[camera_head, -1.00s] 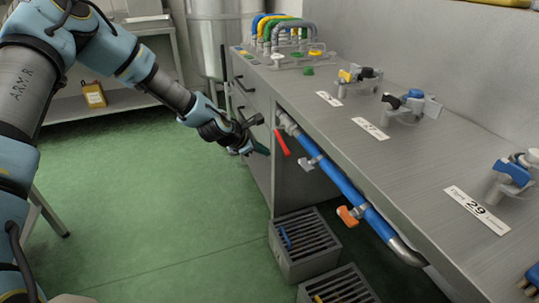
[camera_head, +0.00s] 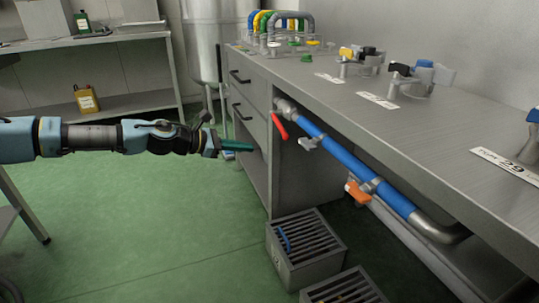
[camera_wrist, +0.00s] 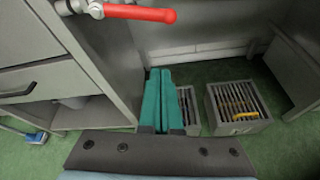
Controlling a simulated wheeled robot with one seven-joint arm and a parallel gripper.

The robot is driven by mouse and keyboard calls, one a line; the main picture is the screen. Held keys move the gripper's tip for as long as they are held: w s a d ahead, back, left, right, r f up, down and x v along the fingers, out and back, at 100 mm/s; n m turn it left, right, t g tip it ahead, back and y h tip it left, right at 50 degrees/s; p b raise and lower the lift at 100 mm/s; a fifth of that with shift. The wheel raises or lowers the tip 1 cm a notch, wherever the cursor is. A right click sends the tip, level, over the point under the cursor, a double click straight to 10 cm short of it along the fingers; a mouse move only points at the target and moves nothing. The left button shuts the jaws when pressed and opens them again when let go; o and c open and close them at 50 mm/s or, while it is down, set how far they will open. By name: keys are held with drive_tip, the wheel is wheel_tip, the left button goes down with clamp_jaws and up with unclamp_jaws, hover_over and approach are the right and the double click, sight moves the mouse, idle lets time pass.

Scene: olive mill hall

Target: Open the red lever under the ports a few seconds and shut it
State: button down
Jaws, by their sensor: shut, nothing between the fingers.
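The red lever (camera_head: 279,126) sits on a valve at the far end of the blue pipe (camera_head: 335,158) under the bench edge. In the head view it hangs down at a slant. In the wrist view the red lever (camera_wrist: 138,12) lies across the top, jutting right from its metal valve body. My gripper (camera_head: 250,147) has green fingers and is shut and empty, just left of the lever and a little lower, apart from it. In the wrist view my gripper (camera_wrist: 160,76) points forward below the lever, its fingers together.
A grey lever (camera_head: 310,143) and an orange lever (camera_head: 358,192) sit farther along the pipe. Slatted crates (camera_head: 280,262) stand on the floor below. A drawer cabinet (camera_head: 246,108) is behind the gripper. The bench top (camera_head: 350,110) overhangs the pipe. Green floor is free at the left.

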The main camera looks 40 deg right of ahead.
sight(279, 125)
drive_tip(key=s+d+r+h+b, duration=0.1)
drive_tip(key=d, duration=0.8)
drive_tip(key=shift+s+r+h, duration=0.15)
drive_tip(key=shift+s+h, duration=0.15)
idle(0.4)
drive_tip(key=shift+s+d+r+n+p, duration=0.15)
drive_tip(key=shift+r+n+p, duration=0.15)
drive_tip(key=shift+r+p, duration=0.25)
drive_tip(key=shift+s+r+n+p, duration=0.15)
drive_tip(key=shift+r+n+p, duration=0.15)
drive_tip(key=shift+p, duration=0.4)
drive_tip(key=shift+f, duration=0.1)
